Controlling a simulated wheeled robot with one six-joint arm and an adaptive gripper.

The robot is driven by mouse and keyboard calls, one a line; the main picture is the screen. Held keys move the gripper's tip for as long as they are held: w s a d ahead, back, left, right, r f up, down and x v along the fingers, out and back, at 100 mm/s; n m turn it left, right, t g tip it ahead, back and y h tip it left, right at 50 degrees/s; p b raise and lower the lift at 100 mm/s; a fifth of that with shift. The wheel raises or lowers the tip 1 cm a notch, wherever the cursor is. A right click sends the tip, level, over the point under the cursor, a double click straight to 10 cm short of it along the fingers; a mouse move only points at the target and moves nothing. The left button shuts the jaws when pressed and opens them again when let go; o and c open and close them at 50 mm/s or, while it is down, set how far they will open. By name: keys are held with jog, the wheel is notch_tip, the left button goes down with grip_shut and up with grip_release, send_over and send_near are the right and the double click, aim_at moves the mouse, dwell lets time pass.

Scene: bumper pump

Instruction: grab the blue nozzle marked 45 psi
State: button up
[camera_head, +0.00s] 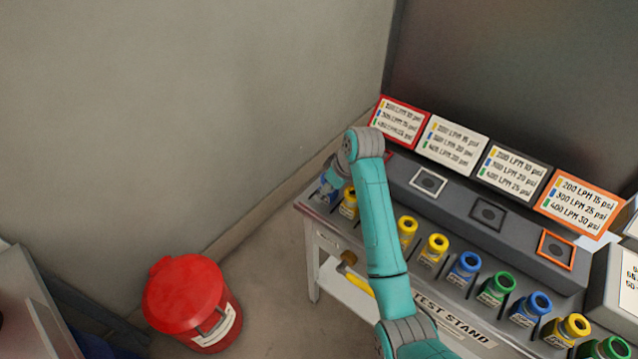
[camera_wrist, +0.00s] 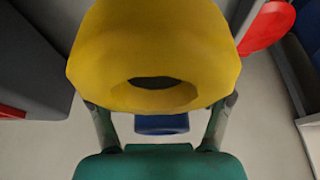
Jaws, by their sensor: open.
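In the wrist view, my open gripper (camera_wrist: 160,108) has a finger on each side of the lower part of a large yellow nozzle (camera_wrist: 155,45). I cannot tell whether the fingers touch it. A small blue part (camera_wrist: 162,124) shows below the yellow one, between the fingers. In the head view, my gripper end is at the far left of the stand, by a blue nozzle (camera_head: 327,191) that it partly hides. Two more blue nozzles (camera_head: 464,267) and (camera_head: 530,309) stand to the right in the row. No 45 psi mark is readable on any nozzle.
Yellow (camera_head: 405,230) and green (camera_head: 496,288) nozzles share the test stand's front row (camera_head: 455,323). Signs with flow and pressure lists (camera_head: 452,145) line the back. My arm crosses above the row. A red bin (camera_head: 185,295) stands on the floor at left.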

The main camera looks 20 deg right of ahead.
jog(key=shift+f, duration=0.25)
jog(key=shift+r, duration=0.1)
jog(key=c, duration=1.4)
